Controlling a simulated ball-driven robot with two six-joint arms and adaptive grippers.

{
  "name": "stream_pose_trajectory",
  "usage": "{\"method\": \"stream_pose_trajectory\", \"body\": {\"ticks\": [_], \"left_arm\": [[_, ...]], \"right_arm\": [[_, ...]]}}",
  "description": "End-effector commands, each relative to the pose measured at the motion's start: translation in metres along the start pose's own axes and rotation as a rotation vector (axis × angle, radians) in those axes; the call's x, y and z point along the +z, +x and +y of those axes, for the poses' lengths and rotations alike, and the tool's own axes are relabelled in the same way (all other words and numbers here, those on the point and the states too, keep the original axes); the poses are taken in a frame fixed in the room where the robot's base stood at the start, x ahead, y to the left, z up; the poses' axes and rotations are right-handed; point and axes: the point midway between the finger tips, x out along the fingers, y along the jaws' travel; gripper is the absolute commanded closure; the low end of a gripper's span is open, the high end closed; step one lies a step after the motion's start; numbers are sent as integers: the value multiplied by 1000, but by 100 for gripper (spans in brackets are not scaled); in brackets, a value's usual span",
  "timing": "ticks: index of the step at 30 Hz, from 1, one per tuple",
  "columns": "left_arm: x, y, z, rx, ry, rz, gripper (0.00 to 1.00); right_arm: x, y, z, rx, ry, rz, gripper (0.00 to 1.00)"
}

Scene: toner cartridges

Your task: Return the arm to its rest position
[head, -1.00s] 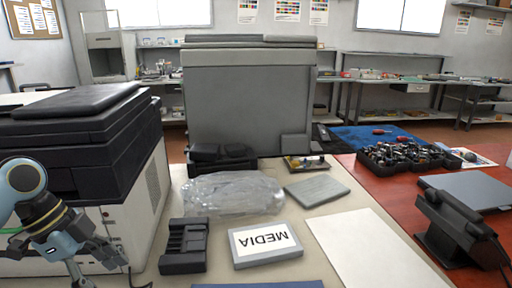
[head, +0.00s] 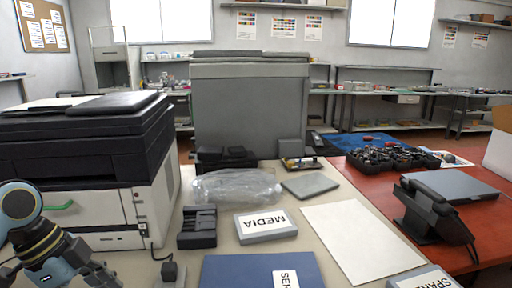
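My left arm comes in at the lower left corner, in front of the white and black printer (head: 90,150). My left gripper (head: 97,276) is at the bottom edge, left of the table, and its fingertips are partly cut off by the frame. I cannot tell how far its fingers are apart, and no held object shows. My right arm and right gripper are out of view.
The pale table holds a clear plastic bag (head: 236,186), a black cartridge-like part (head: 198,227), a MEDIA box (head: 265,226), a blue folder (head: 235,272) and a white sheet (head: 360,240). A black phone-like device (head: 430,212) stands on the red surface at right.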

Motion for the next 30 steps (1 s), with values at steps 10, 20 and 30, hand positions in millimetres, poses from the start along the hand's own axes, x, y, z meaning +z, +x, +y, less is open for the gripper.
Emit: {"method": "stream_pose_trajectory", "body": {"ticks": [10,20,30], "left_arm": [[-1,18,51,-75,-241,-75,39],[1,11,112,-240,-618,-121,39],[9,-25,160,-439,-1012,-106,39]], "right_arm": [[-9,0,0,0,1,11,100],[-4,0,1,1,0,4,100],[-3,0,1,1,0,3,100]]}}
